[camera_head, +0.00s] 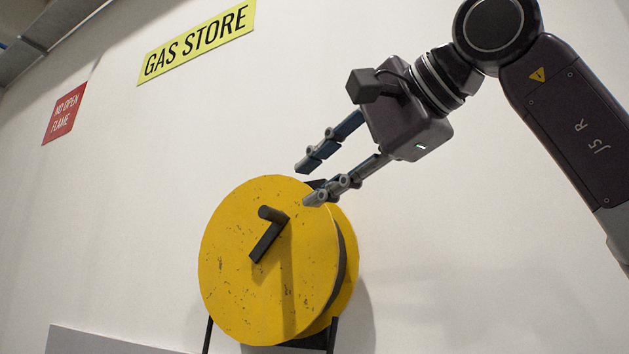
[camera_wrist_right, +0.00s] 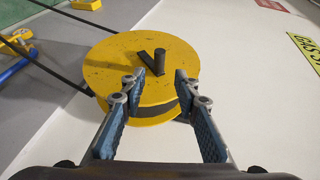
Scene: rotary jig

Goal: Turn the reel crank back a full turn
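The yellow reel (camera_head: 250,295) stands on dark legs in front of the wall, with worn specks on its face. Its dark crank (camera_head: 266,240) runs from the hub up and to the right and ends in a stubby handle (camera_head: 271,214). My right gripper (camera_head: 308,184) is open and empty, up and to the right of the handle, apart from it. In the right wrist view the reel (camera_wrist_right: 105,68) lies beyond the open fingers (camera_wrist_right: 157,84), and the crank handle (camera_wrist_right: 159,62) shows in the gap between them, farther off. My left gripper is in neither view.
A yellow GAS STORE sign (camera_head: 197,43) and a red NO OPEN FLAME sign (camera_head: 64,113) are on the pale wall. The space left of the reel looks clear.

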